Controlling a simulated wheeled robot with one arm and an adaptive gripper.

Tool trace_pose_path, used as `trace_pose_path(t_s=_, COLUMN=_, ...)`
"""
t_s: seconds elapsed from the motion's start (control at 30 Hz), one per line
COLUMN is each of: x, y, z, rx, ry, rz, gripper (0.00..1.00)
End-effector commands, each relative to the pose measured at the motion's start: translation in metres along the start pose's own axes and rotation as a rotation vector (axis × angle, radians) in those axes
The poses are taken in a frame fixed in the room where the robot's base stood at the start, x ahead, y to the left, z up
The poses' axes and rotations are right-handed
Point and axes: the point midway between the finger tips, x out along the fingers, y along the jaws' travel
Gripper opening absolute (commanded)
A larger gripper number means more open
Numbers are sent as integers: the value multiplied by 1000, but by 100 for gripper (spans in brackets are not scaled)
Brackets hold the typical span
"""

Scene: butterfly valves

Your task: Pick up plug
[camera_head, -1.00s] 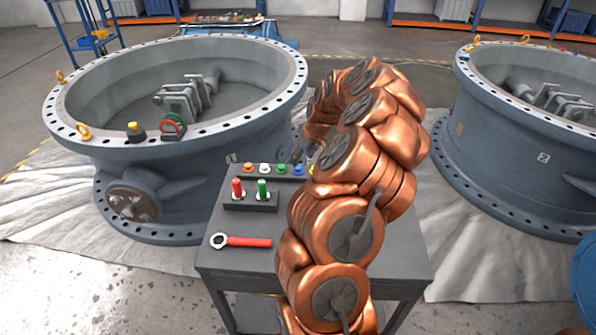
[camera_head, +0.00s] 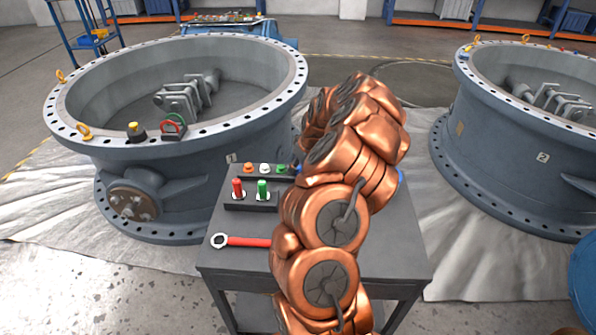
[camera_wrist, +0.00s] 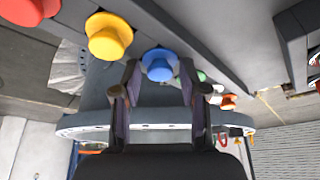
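A row of coloured plugs stands in a dark bar on the table. In the head view the orange plug (camera_head: 249,168), white plug (camera_head: 265,168) and green plug (camera_head: 281,169) show; my arm hides the bar's right part. In the wrist view the blue plug (camera_wrist: 159,64) appears between the fingertips of my gripper (camera_wrist: 159,72), which is open with a finger on each side. Whether the fingers touch it I cannot tell. The yellow plug (camera_wrist: 109,36) and red plug (camera_wrist: 28,10) are to its left. My gripper is mostly hidden by my arm in the head view.
A second dark holder (camera_head: 250,204) with a red and a green peg stands in front of the row. A red-handled wrench (camera_head: 246,242) lies on the grey table (camera_head: 238,259). Large valve bodies stand behind (camera_head: 200,150) and to the right (camera_head: 500,160).

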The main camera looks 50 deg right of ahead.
Motion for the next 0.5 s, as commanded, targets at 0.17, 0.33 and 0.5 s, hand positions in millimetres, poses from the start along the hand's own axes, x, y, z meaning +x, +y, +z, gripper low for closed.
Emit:
trace_pose_path(t_s=0.17, x=0, y=0, z=0, rx=0, ry=0, rz=0, gripper=21)
trace_pose_path(t_s=0.33, x=0, y=0, z=0, rx=0, ry=0, rz=0, gripper=9)
trace_pose_path(t_s=0.5, x=0, y=0, z=0, rx=0, ry=-1, rz=-1, gripper=9)
